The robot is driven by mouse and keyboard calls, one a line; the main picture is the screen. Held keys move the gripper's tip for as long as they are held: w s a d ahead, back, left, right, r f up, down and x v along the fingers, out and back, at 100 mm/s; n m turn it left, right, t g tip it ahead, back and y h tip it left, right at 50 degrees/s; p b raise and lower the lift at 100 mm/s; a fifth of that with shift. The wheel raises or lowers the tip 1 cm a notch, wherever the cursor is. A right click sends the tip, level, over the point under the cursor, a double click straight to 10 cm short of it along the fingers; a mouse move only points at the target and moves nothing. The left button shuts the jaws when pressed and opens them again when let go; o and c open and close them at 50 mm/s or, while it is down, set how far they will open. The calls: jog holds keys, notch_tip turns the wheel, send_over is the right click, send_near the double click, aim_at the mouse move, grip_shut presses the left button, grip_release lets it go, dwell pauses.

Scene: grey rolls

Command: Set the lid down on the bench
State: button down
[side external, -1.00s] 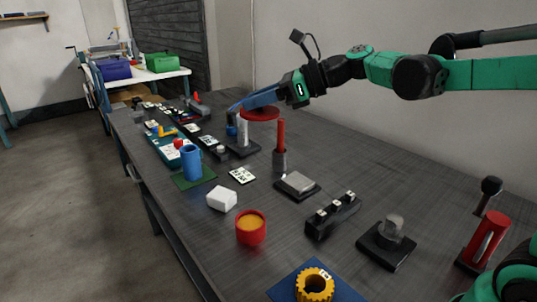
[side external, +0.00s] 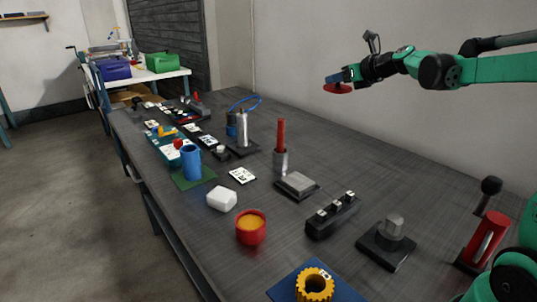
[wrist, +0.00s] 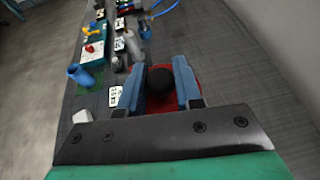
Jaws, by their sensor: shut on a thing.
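My gripper (side external: 347,76) is shut on the lid (side external: 338,88), a red disc held level in the air above the far right of the bench (side external: 400,180). In the wrist view the blue fingers of my gripper (wrist: 160,72) stand either side of the lid's round black knob (wrist: 160,80). Part of the red disc (wrist: 164,105) shows beneath the fingers. The lid is clear of the bench, with no contact seen. The bench surface directly below it looks bare.
A silver cylinder (side external: 242,130) stands on a dark base with a blue loop behind it. A red rod (side external: 281,135) stands in a grey holder. The back right is free.

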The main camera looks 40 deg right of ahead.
jog(key=s+d+f+m+g+h, duration=0.1)
jog(key=s+d+f+m+h, duration=0.15)
jog(key=d, duration=0.65)
jog(key=s+d+f+m+h, duration=0.1)
jog(key=s+d+f, duration=0.15)
jog(key=d, duration=0.55)
send_over(374, 165)
notch_tip(374, 165, down, 16)
jog(key=shift+a+r, duration=0.1)
jog(key=shift+r, duration=0.1)
jog(key=shift+s+f, duration=0.1)
jog(key=shift+f, duration=2.05)
jog(key=c, duration=0.6)
grip_release()
jog(key=shift+f, duration=0.15)
